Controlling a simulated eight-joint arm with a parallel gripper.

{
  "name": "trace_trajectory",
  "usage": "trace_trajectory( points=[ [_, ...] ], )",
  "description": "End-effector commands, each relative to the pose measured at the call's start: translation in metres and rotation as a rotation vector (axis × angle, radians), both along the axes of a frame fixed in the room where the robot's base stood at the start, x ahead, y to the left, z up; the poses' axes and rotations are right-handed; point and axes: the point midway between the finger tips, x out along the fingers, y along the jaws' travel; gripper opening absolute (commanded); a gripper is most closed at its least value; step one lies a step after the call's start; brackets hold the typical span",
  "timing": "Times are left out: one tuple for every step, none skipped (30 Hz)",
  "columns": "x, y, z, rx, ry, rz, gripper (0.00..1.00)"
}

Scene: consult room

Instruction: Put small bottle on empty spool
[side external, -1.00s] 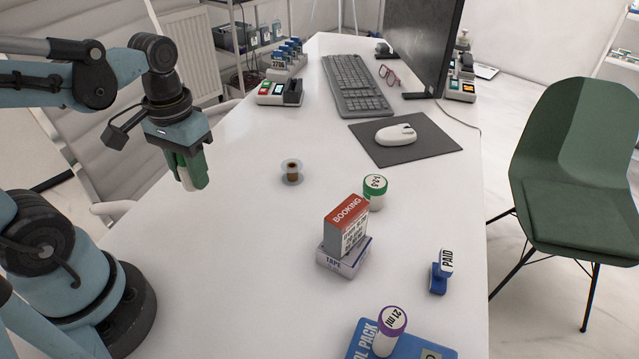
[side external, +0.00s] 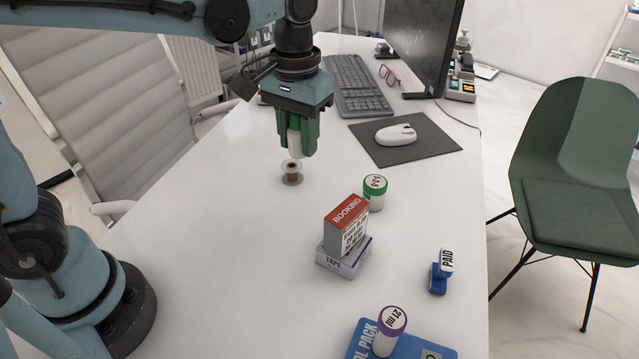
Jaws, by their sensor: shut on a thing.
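My gripper (side external: 297,148) is shut on a small bottle (side external: 294,142) with a white body and a green top, held upright. The fingers hide part of it. The empty spool (side external: 292,173), with pale flanges and a brown core, stands on the white table directly below the gripper in the picture. The bottle's lower end appears just above the spool's top flange or at it. I cannot tell whether they touch.
A green-capped bottle (side external: 374,191) stands right of the spool, near a red-topped BOOKING box (side external: 346,225) on a TAPE box (side external: 344,259). A PAID stamp (side external: 441,271) and a purple-capped bottle (side external: 389,332) on a blue pack (side external: 425,348) are nearer. The table's left front is clear.

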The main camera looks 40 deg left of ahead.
Motion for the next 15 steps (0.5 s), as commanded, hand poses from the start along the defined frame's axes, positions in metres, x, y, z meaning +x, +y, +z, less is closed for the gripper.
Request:
trace_trajectory(
  points=[
    [0.004, -0.005, 0.000, 0.000, 0.000, -0.005, 0.04],
    [0.005, -0.007, 0.000, 0.000, 0.000, -0.006, 0.04],
    [0.007, -0.009, 0.000, 0.000, 0.000, -0.007, 0.04],
    [0.009, -0.009, -0.001, 0.000, 0.000, -0.007, 0.04],
    [0.010, -0.008, -0.002, 0.000, 0.000, -0.006, 0.04],
    [0.013, -0.005, -0.005, 0.000, 0.000, -0.006, 0.04],
    [0.015, -0.001, -0.007, 0.000, 0.000, -0.006, 0.04],
    [0.018, 0.003, -0.010, 0.000, 0.000, -0.003, 0.04],
    [0.021, 0.010, -0.015, 0.000, 0.000, -0.003, 0.04],
    [0.024, 0.016, -0.018, 0.000, 0.000, -0.002, 0.04],
    [0.027, 0.021, -0.022, 0.000, 0.000, -0.002, 0.04],
    [0.032, 0.029, -0.027, 0.000, 0.000, -0.001, 0.04],
    [0.034, 0.034, -0.031, 0.000, 0.000, -0.002, 0.04],
    [0.038, 0.040, -0.035, 0.000, 0.000, -0.001, 0.04],
    [0.042, 0.047, -0.040, 0.000, 0.000, -0.003, 0.04]
  ],
)
